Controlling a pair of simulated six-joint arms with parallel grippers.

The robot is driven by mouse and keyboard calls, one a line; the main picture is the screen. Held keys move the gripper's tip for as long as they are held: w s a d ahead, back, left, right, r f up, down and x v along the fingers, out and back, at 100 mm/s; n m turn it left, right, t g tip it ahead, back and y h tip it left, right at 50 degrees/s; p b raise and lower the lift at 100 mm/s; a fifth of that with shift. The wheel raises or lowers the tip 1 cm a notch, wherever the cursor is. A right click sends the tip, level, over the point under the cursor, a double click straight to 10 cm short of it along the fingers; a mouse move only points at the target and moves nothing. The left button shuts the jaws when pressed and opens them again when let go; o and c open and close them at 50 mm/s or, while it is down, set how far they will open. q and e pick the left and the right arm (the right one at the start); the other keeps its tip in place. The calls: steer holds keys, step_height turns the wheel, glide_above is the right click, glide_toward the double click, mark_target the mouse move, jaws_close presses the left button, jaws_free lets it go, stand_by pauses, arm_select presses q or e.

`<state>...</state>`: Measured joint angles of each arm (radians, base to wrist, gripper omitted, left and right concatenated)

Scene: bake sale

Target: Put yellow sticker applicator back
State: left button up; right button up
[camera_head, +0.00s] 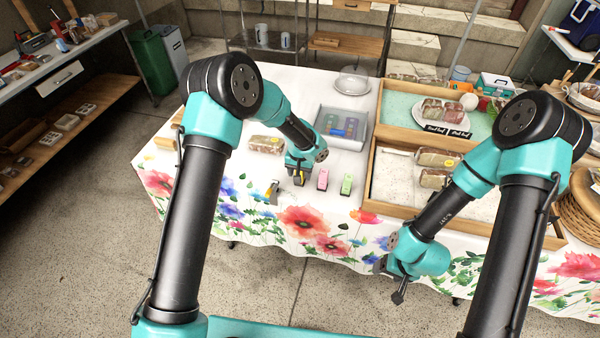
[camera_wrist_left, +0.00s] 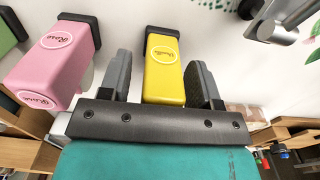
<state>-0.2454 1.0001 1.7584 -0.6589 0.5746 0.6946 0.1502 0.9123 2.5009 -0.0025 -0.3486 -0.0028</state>
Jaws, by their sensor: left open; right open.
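The yellow sticker applicator (camera_wrist_left: 161,78) stands between the two fingers of my left gripper (camera_wrist_left: 160,66) in the left wrist view, with gaps to both fingers. The left gripper is open around it, low over the table. In the head view the left gripper (camera_head: 299,176) mostly hides the yellow applicator. The pink applicator (camera_head: 322,179) and green applicator (camera_head: 347,184) stand in a row to its right; the pink one also shows in the left wrist view (camera_wrist_left: 62,52). My right gripper (camera_head: 392,277) is open and empty at the table's front edge.
A grey tray (camera_head: 361,142) with coloured items lies behind the applicators. A wooden-framed tray (camera_head: 367,182) with wrapped loaves is at right. A metal tool with a yellow part (camera_head: 272,191) lies left of the left gripper. A wrapped loaf (camera_head: 266,144) sits behind.

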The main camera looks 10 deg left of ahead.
arm_select(q)
step_height(320, 180, up, 12)
steer(key=shift+r, duration=0.1)
stand_by(0.5)
